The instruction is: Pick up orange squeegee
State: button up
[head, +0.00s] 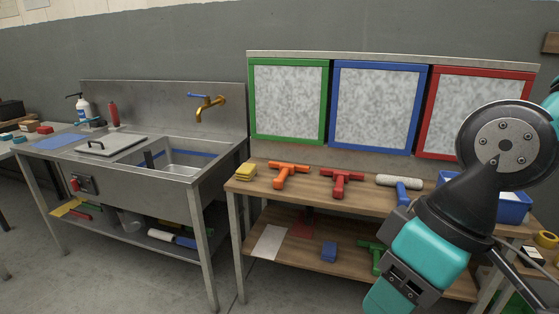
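The orange squeegee (287,172) lies on the wooden top of the workbench (262,185), below the green-framed panel. It is T-shaped, with its crossbar at the back and its short handle toward the front. Nothing covers it. My teal and black arm fills the right side of the head view, in front of the bench's right part and well to the right of the squeegee. The arm runs out of the bottom edge, and no gripper fingertips show.
A yellow sponge stack (245,172) lies left of the squeegee, a red squeegee (342,182) right of it. A white roller with blue handle (402,186) and a blue bin (513,209) stand further right. The lower shelf (345,272) holds more items. A steel sink (185,158) stands left.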

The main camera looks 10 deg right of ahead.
aim_at(285, 169)
jog(key=i, duration=0.4)
jog(key=u, duration=1.2)
jog(key=i, duration=1.9)
jog(key=z, duration=1.45)
